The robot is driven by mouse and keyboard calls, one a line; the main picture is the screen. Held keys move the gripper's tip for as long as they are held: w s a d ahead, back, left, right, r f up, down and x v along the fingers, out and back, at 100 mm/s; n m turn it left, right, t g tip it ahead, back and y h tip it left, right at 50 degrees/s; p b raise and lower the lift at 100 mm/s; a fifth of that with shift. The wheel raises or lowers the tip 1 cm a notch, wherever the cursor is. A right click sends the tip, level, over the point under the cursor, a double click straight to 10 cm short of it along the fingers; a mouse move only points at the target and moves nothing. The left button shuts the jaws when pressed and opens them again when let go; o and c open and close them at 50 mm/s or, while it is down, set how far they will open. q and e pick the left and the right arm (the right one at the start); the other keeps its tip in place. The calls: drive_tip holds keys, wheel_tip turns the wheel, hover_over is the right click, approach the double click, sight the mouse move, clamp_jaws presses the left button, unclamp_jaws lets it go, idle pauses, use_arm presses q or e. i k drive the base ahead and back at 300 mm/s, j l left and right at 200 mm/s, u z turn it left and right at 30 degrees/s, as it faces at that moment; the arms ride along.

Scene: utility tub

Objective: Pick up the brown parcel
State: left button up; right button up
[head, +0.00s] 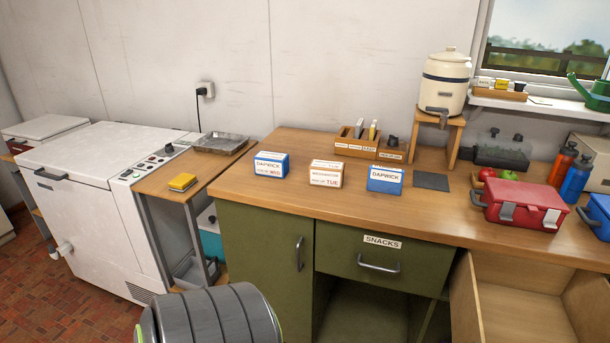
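The brown parcel (326,175) is a small tan box with a white label on its top and front. It stands on the wooden counter (430,212), set back from the front edge. A blue and white box (271,164) stands to its left, and another blue and white box (386,179) stands to its right, both apart from it. The label on the parcel's front seems to end in "TUE". Neither of my grippers shows in the head view.
A wooden caddy (357,143) stands behind the boxes. A cream dispenser (446,80) on a wooden stand and a red lunch box (522,204) are farther right. A closed drawer marked SNACKS (350,265) is below the counter. The counter in front of the parcel is clear.

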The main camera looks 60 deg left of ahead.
sight(322, 173)
drive_tip(key=j+u, duration=0.1)
drive_tip(key=u, duration=1.8)
